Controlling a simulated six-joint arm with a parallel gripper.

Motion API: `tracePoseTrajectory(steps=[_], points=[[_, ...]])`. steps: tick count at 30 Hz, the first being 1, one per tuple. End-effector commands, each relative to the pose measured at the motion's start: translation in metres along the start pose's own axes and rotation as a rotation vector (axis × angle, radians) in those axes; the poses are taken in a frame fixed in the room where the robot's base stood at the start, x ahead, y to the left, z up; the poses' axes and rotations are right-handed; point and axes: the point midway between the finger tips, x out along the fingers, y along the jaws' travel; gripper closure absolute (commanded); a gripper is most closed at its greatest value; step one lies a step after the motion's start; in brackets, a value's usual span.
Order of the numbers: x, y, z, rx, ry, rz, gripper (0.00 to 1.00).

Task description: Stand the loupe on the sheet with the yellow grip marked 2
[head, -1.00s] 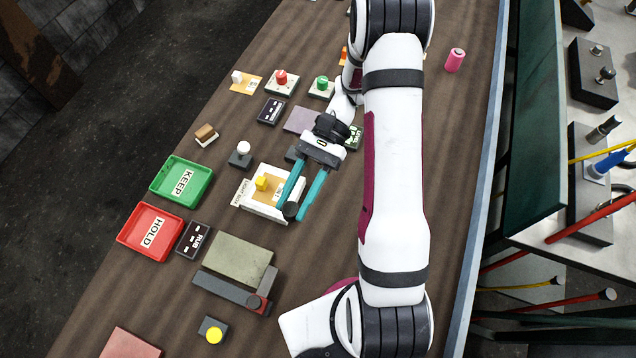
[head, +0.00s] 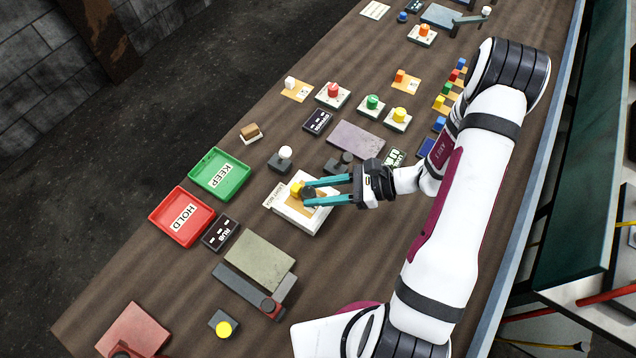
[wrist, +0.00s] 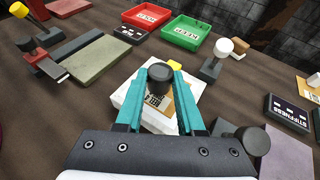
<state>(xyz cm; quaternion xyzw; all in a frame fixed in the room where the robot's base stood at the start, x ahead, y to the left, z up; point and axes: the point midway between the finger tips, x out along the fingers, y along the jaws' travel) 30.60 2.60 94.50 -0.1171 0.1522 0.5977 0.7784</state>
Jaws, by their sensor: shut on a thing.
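In the wrist view my gripper (wrist: 160,85) is shut on the loupe, a short dark cylinder (wrist: 160,74) between the teal fingertips. In the head view my gripper (head: 305,192) reaches over the white light box (head: 290,217), its tips at the yellow grip (head: 297,189). The loupe is not clear there. A tan sheet (wrist: 183,104) lies on the light box, below the fingers. The yellow grip (wrist: 174,65) shows just behind the loupe. I cannot read the sheet's number or tell whether the loupe touches the sheet.
A green KEEP tray (head: 219,190) and a red HOLD tray (head: 155,220) lie to the left. A white-knobbed stand (head: 281,163) is close to the light box. A grey block with a dark knob (head: 346,157) stands near my fingers. Several colored grips lie farther back.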

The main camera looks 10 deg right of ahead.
Motion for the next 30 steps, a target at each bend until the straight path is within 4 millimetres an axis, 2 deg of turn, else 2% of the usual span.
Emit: tracePoseTrajectory(steps=[29,30], points=[[0.005,0.0,-0.013,0.0,0.0,0.001,1.0],[0.005,0.0,-0.013,-0.001,0.0,0.001,0.59]])
